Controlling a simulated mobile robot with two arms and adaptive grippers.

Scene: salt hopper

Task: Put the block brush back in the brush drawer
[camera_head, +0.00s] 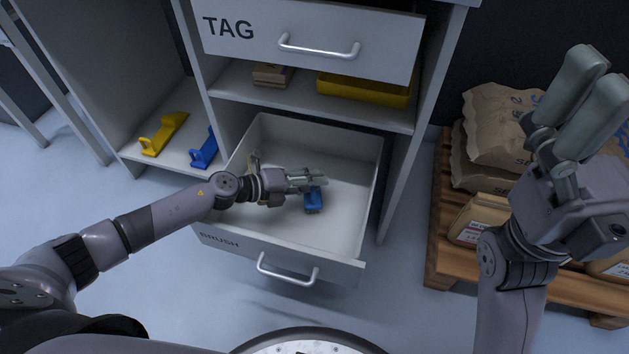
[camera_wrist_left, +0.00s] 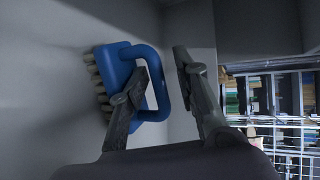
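The blue block brush (camera_head: 313,203) is inside the pulled-out white brush drawer (camera_head: 345,236), labelled BRUSH. My left gripper (camera_head: 308,182) reaches into the drawer from the left, right at the brush. In the left wrist view the brush (camera_wrist_left: 122,72) shows pale bristles on the left and a blue loop handle on the right. The left gripper's fingers (camera_wrist_left: 160,65) are apart, one on each side of the handle bar, with a gap. Whether the brush rests on the drawer floor is unclear. My right gripper (camera_head: 592,85) is empty, its fingers apart, at the right.
The TAG drawer (camera_head: 260,30) hangs above, with a yellow tray (camera_head: 365,89) on the shelf below it. Yellow (camera_head: 164,133) and blue (camera_head: 204,150) holders stand on the left low shelf. A wooden pallet (camera_head: 440,225) with sacks (camera_head: 500,125) stands right.

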